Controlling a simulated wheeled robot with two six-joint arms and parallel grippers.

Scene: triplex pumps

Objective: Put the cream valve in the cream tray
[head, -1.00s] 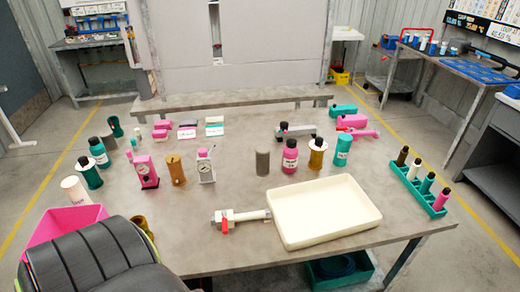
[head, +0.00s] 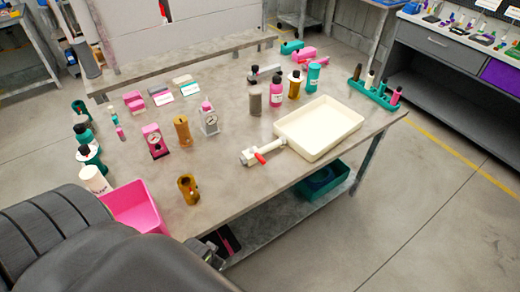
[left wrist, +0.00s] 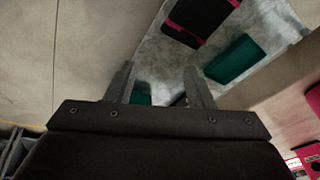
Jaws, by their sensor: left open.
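The cream valve (head: 268,149) lies on the table in the head view, with a red handle at its near side. It is outside the cream tray (head: 318,158), and its thin end points at the tray's left wall; I cannot tell whether they touch. The tray is shallow and empty. My left gripper (left wrist: 160,88) is open in the left wrist view, with two dark fingers apart and nothing clearly between them. It is away from the valve, low by the table's front edge. My right gripper is not in view.
A pink bin (head: 137,207) and a brown cylinder (head: 188,189) stand near the table's front left. Gauges, bottles and cylinders stand behind. A teal rack (head: 374,94) is at the right. A teal crate (head: 323,181) sits under the table. The tabletop before the valve is clear.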

